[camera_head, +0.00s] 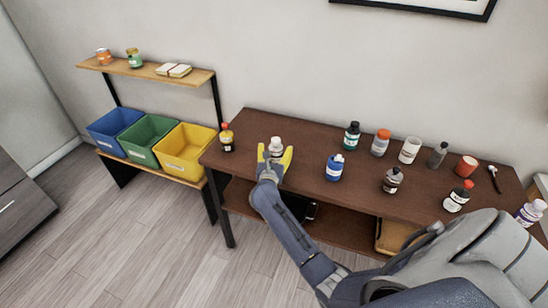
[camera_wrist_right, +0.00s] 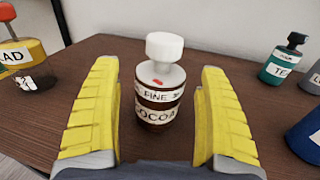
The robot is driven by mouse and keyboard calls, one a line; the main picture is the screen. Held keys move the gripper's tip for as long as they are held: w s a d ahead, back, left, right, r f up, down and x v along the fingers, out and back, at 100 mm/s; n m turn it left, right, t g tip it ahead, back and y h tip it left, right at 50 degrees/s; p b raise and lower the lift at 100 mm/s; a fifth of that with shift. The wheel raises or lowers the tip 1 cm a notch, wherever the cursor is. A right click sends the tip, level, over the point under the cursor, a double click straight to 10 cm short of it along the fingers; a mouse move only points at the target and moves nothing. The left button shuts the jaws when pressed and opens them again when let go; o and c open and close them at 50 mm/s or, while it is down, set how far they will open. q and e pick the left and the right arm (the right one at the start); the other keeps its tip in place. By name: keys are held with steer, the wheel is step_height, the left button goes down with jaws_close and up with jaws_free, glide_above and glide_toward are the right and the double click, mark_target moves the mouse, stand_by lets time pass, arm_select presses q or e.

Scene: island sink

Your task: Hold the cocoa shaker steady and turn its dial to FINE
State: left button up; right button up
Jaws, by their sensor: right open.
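The cocoa shaker (camera_head: 276,144) stands upright on the brown table near its left end. In the right wrist view the shaker (camera_wrist_right: 158,115) has a brown body with a COCOA label, a band reading FINE, and a white top with a knob. A small red mark shows on the white part just above the word FINE. My right gripper (camera_head: 275,157) is open, its yellow fingers on either side of the shaker with a gap at each side in the right wrist view (camera_wrist_right: 158,110). My left gripper is not in view.
A red-capped bottle (camera_head: 227,138) stands left of the shaker and a blue bottle (camera_head: 334,168) to its right. Several more bottles and a white jar (camera_head: 409,150) fill the table's right half. A yellow bin (camera_head: 184,153) stands beyond the table's left edge.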

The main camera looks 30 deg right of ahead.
steer(key=shift+w+d, duration=0.35)
steer(key=shift+w, duration=0.05)
steer(key=shift+c, duration=0.5)
steer(key=c, duration=1.2)
steer(key=shift+c, duration=0.2)
